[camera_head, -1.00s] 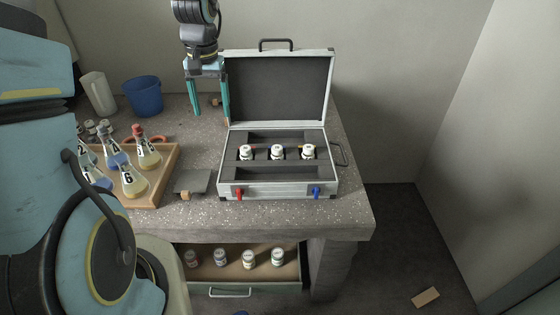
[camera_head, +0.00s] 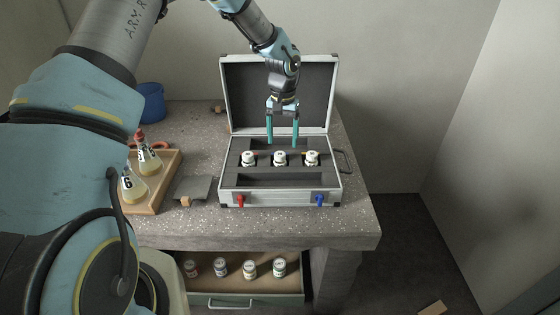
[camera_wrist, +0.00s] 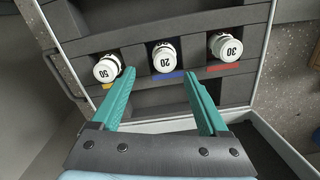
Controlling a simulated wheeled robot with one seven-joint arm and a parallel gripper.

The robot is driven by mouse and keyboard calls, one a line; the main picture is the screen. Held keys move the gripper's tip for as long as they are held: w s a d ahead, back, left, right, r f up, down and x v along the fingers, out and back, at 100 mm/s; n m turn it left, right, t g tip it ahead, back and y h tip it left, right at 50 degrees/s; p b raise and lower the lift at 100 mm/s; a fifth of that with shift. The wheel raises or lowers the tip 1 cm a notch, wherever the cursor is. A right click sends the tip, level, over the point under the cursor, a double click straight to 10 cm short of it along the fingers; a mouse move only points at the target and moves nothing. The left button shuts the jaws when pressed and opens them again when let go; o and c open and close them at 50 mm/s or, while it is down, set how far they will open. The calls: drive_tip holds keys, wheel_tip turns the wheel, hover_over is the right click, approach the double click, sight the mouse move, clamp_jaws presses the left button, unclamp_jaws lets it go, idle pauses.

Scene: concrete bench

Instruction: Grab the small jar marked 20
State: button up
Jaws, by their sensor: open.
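The small jar marked 20 (camera_wrist: 165,57) sits in the middle slot of the case's foam, above a blue strip, in the wrist view. In the head view it is the middle white-capped jar (camera_head: 280,158). Jars marked 50 (camera_wrist: 107,68) and 30 (camera_wrist: 225,46) stand in the slots on either side. My gripper (camera_head: 282,143) is open and empty, pointing down above and behind the row of jars. In the wrist view its teal fingers (camera_wrist: 160,80) are spread apart, with the jar marked 20 beyond and between their tips. The fingers do not touch it.
The open case (camera_head: 279,198) has its raised lid (camera_head: 315,90) behind my gripper. A wooden tray (camera_head: 168,180) with flasks is to the left. An open drawer (camera_head: 230,300) below holds several jars. The bench front right of the case is clear.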

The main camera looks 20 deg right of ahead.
sight(280, 154)
drive_tip(key=f+p, duration=0.1)
drive_tip(key=a+f, duration=0.1)
drive_tip(key=f, duration=0.1)
drive_tip(key=shift+f+p, duration=0.3)
drive_tip(key=shift+p, duration=0.05)
drive_tip(key=shift+w+d+f, duration=0.1)
drive_tip(key=shift+f, duration=0.5)
clamp_jaws()
